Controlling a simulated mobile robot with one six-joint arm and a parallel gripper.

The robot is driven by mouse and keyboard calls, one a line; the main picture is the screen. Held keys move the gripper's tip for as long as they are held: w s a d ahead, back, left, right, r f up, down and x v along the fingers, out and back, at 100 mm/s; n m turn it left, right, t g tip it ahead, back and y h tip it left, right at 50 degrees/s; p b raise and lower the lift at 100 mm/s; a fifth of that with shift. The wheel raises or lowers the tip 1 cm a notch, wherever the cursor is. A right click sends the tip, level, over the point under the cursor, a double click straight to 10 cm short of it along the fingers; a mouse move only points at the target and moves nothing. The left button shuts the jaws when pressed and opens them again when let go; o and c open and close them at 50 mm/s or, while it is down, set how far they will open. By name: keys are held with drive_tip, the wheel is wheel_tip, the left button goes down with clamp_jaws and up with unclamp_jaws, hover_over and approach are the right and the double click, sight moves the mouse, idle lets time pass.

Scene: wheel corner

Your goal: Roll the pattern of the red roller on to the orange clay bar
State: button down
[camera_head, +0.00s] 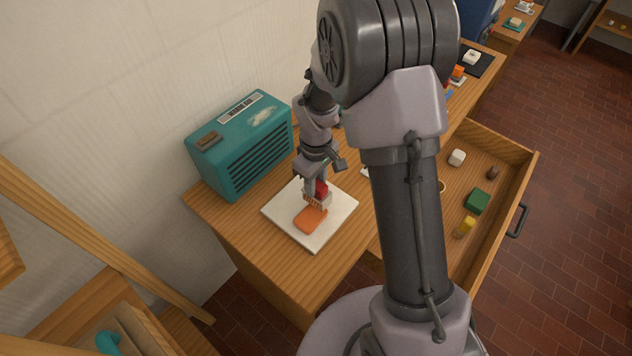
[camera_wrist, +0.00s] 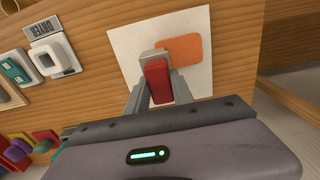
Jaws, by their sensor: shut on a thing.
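The orange clay bar (camera_head: 310,218) lies flat on a white board (camera_head: 338,220) on the wooden table. It also shows in the wrist view (camera_wrist: 180,50). My gripper (camera_head: 316,196) is over the board and shut on the red roller (camera_wrist: 157,82), which sits between the two fingers in the wrist view. The roller is at the near edge of the bar, and a pale part at its end reaches the bar's edge in the wrist view. I cannot tell whether the roller touches the clay. The bar's surface looks plain where it shows.
A teal radio-like box (camera_head: 240,145) stands left of the board against the wall. An open drawer (camera_head: 485,165) with several small blocks is at the right. My arm hides the table's middle.

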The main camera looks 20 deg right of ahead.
idle(0.8)
drive_tip(key=shift+s+a, duration=0.7)
drive_tip(key=shift+a, duration=0.35)
drive_tip(key=shift+s+a, duration=0.1)
drive_tip(key=shift+s+a+b, duration=0.25)
drive_tip(key=shift+a+b, duration=0.1)
drive_tip(key=shift+a, duration=0.05)
drive_tip(key=shift+r+p, duration=0.85)
drive_tip(key=shift+r, duration=0.15)
